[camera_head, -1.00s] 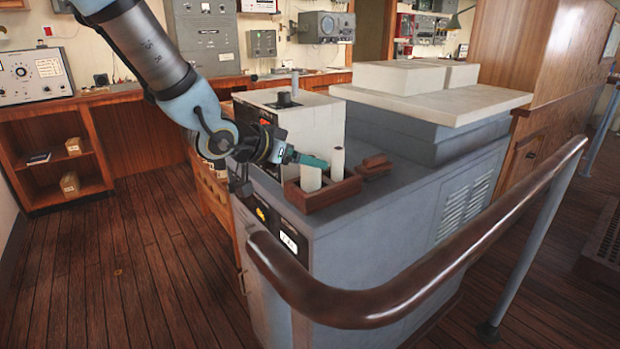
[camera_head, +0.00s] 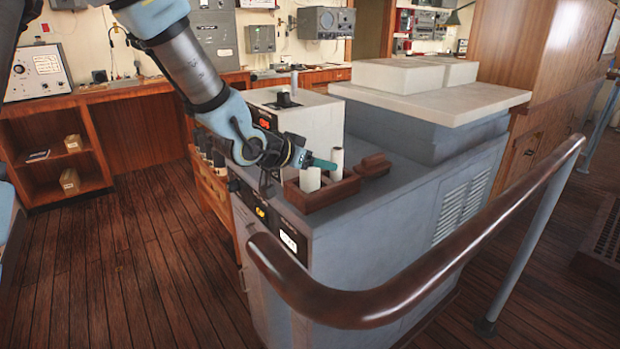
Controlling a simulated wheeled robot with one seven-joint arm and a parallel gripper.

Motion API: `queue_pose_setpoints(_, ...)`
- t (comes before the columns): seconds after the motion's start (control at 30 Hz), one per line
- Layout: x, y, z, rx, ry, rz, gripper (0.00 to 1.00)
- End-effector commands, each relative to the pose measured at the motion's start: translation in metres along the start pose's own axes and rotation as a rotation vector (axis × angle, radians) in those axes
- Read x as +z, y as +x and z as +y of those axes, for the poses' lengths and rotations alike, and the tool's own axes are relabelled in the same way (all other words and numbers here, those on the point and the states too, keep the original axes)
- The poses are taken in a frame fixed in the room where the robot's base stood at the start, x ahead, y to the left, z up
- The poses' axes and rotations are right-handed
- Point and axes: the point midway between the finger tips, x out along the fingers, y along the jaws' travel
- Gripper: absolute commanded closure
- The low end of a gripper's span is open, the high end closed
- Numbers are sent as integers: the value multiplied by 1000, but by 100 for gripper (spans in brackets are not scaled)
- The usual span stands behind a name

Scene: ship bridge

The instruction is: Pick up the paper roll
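Two white paper rolls stand upright at a brown wooden box (camera_head: 322,198) on the grey console top. The nearer roll (camera_head: 310,181) is at the box's left part, and the farther roll (camera_head: 337,164) stands behind it to the right. My gripper (camera_head: 322,164) reaches in from the left, its teal fingers low and roughly level. The fingertips show just above the nearer roll and close to the farther one. Whether they touch either roll, and how far apart the fingers are, I cannot tell.
A brown wooden object (camera_head: 373,166) lies right of the box. A white-topped unit with a black knob (camera_head: 284,99) stands behind my gripper. A raised pale slab (camera_head: 430,98) fills the console's back. A curved handrail (camera_head: 400,300) runs in front.

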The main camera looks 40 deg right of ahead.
Motion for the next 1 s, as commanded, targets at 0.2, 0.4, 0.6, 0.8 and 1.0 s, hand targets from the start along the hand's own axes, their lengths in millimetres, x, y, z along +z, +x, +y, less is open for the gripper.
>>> queue_pose_setpoints(0.2, 0, 0, 0, 0, 0, 0, 63)
queue_pose_setpoints(0.4, 0, 0, 0, 0, 0, 0, 86)
queue_pose_setpoints(0.6, 0, 0, 0, 0, 0, 0, 100)
queue_pose_setpoints(0.8, -1, 0, 0, 0, 0, 1, 100)
queue_pose_setpoints(1.0, -14, -7, 0, -1, 3, 5, 100)
